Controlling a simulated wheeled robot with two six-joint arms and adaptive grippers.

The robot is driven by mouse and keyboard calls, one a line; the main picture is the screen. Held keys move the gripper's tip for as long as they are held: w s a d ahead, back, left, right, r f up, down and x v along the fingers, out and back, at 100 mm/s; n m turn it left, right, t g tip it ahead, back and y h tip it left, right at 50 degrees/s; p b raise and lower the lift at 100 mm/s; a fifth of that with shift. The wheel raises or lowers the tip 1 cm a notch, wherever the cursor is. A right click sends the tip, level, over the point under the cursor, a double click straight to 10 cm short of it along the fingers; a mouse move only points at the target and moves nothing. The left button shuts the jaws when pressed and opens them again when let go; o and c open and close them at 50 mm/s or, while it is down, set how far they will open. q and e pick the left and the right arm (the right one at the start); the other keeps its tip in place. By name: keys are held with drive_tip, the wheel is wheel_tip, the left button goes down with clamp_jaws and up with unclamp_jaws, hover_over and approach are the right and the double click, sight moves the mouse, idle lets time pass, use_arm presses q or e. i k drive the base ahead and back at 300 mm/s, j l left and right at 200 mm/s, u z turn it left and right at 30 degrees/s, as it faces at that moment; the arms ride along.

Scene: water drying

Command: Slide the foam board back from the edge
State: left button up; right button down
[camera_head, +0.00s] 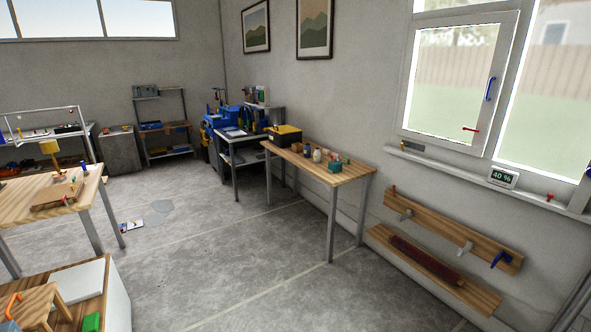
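A flat white board (82,279), which looks like the foam board, lies on a wood-topped bench (92,318) at the lower left. Its right end is close to the right edge of the bench top; I cannot tell whether it overhangs. A small wooden stool (38,303) stands in front of it and hides part of it. Neither of my grippers is in view.
A green block (91,322) and an orange curved item (13,304) are near the stool. A wooden table (80,200) stands behind the bench. Another table (318,172) stands along the wall. A grey puddle (160,206) lies on the floor, which is mostly open in the middle.

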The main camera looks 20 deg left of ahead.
sight(82, 283)
drive_tip(key=i+j+u, duration=0.15)
drive_tip(key=i+u, duration=0.15)
drive_tip(key=u, duration=0.15)
drive_tip(key=i+u, duration=0.3)
drive_tip(key=u, duration=0.15)
drive_tip(key=i+u, duration=0.45)
drive_tip(key=i+l+u, duration=0.15)
drive_tip(key=u, duration=0.3)
drive_tip(key=i+l+u, duration=0.3)
drive_tip(key=u, duration=0.15)
drive_tip(key=i+l+u, duration=0.2)
drive_tip(key=l+u, duration=0.25)
drive_tip(key=i+l+u, duration=0.4)
drive_tip(key=l, duration=0.2)
drive_tip(key=i+l+u, duration=0.1)
drive_tip(key=l+u, duration=0.15)
drive_tip(key=i+l+u, duration=0.2)
drive_tip(key=l, duration=0.2)
drive_tip(key=l+u, duration=0.2)
drive_tip(key=l, duration=0.15)
drive_tip(key=i+l+u, duration=0.2)
drive_tip(key=l, duration=0.2)
drive_tip(key=k, duration=0.1)
